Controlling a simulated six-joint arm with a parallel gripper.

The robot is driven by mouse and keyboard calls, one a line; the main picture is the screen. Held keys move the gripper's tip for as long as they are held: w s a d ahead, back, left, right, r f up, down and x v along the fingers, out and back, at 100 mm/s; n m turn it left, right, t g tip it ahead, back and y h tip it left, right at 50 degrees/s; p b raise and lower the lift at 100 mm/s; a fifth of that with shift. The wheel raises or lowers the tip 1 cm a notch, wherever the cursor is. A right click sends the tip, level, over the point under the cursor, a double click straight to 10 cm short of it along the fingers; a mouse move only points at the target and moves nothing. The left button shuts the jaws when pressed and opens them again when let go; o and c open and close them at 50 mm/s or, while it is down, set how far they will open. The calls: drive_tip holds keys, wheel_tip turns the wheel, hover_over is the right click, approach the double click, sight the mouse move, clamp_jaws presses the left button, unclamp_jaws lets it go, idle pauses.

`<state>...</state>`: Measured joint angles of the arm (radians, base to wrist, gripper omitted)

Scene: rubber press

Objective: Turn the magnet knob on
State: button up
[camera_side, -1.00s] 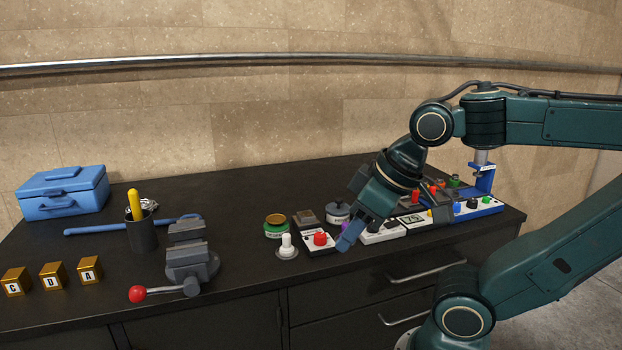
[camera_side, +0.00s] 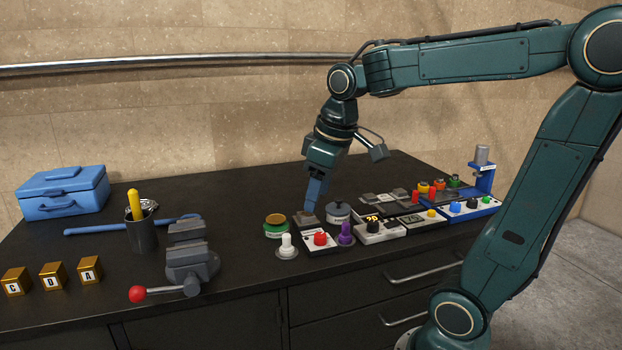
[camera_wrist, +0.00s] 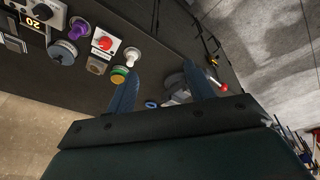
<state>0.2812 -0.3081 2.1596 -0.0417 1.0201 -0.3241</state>
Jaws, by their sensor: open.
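Several knobs stand along the front of the bench, and their labels are too small to read, so I cannot tell which is the magnet knob. A red knob (camera_side: 320,239) sits on a white plate; it also shows at upper left in the wrist view (camera_wrist: 103,43). A black knob (camera_side: 373,227) sits on a white box with a lit display, to the right of a purple plunger (camera_side: 346,233). My gripper (camera_side: 308,209) is open and empty, pointing down above the small dark block behind the red knob. In the wrist view its two fingers (camera_wrist: 160,88) are spread apart.
A green jar with a gold lid (camera_side: 275,226), a white plunger (camera_side: 287,246) and a grey round pot (camera_side: 338,212) crowd the red knob. A blue-framed panel (camera_side: 472,208) stands at right. A vise (camera_side: 190,262) with a red-tipped handle stands at left.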

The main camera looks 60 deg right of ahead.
drive_tip(key=w+d+f+g, duration=0.2)
drive_tip(key=w+d, duration=0.3)
drive_tip(key=d, duration=0.4)
drive_tip(key=n+g+y, duration=0.1)
hover_over(321, 234)
wheel_tip(321, 234, down, 5)
drive_tip(key=shift+d, duration=0.4)
drive_tip(key=shift+f, duration=0.15)
drive_tip(key=f, duration=0.9)
drive_tip(key=a+f, duration=0.1)
drive_tip(key=f, duration=0.3)
drive_tip(key=shift+f, duration=0.25)
drive_tip(key=c, duration=1)
